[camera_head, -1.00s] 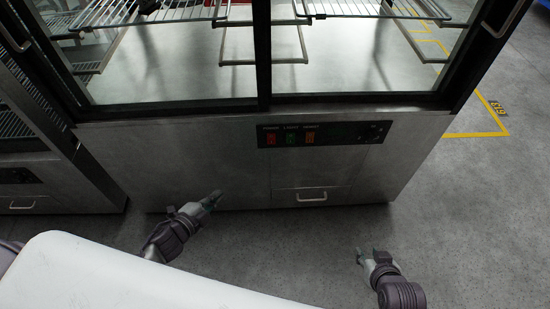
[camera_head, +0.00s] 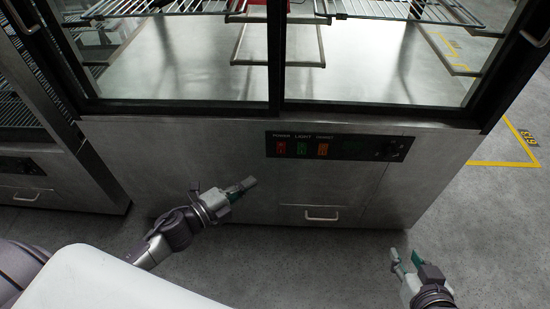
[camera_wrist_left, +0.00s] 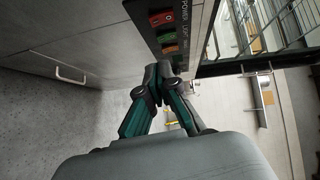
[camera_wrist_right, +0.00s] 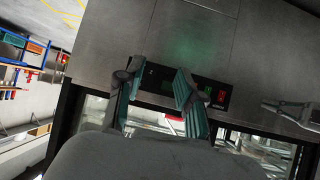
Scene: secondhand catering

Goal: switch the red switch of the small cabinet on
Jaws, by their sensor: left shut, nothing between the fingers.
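The cabinet (camera_head: 190,150) has a steel base under glass doors. On its black control panel (camera_head: 350,147), the red switch (camera_head: 281,147) is leftmost, labelled POWER; whether it is on cannot be told. It also shows in the left wrist view (camera_wrist_left: 161,18) and right wrist view (camera_wrist_right: 221,96). My left gripper (camera_head: 248,183) is shut and empty, below and left of the red switch in the head view, apart from it. In the left wrist view its tips (camera_wrist_left: 166,74) appear near the panel. My right gripper (camera_head: 406,261) is open and empty, low at the right, away from the panel.
A green switch (camera_head: 302,147) and an orange switch (camera_head: 323,148) sit right of the red one. A drawer handle (camera_head: 321,216) is below the panel. Another cabinet (camera_head: 45,180) stands at left. Grey floor (camera_head: 480,215) is clear at right.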

